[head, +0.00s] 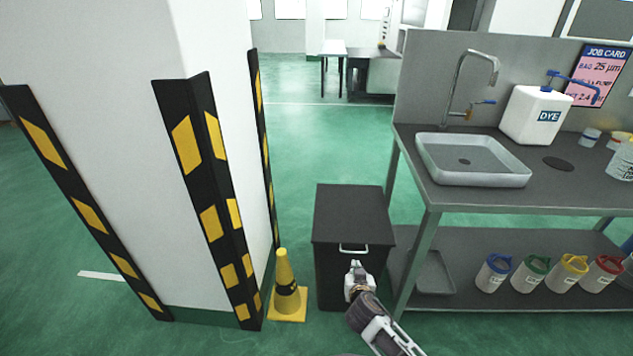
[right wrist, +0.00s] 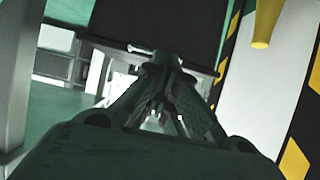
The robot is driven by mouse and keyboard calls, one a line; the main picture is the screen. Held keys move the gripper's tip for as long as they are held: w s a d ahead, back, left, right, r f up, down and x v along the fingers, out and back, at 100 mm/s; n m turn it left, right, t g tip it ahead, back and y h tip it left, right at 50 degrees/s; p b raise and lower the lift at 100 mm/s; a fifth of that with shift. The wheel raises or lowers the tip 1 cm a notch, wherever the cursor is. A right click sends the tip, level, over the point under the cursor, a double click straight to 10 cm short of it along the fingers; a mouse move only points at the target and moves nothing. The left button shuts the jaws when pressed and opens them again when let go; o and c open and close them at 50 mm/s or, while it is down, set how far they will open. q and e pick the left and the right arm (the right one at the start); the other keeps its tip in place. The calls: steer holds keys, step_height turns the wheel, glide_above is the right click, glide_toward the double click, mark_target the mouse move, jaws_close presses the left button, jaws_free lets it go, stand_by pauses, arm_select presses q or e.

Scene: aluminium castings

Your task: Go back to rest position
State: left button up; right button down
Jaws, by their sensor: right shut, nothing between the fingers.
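My right gripper (head: 356,268) is in the lower middle of the head view, in front of the black cabinet (head: 354,215) and near its white handle (head: 353,250). From this view I cannot tell whether it touches the handle. The right wrist view shows the gripper fingers (right wrist: 158,75) brought together, with nothing between them. The cabinet also shows as a dark box in the right wrist view (right wrist: 160,25). My left gripper is in neither view.
A yellow cone (head: 283,280) stands left of the cabinet, beside a white pillar (head: 210,40) with striped guards. On the right is a bench with a sink (head: 472,160), a dye container (head: 535,115) and several lidded jugs (head: 530,273) on its lower shelf. Green floor lies open behind.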

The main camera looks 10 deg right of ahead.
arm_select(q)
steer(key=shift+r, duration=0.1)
arm_select(e)
steer(key=shift+s, duration=0.1)
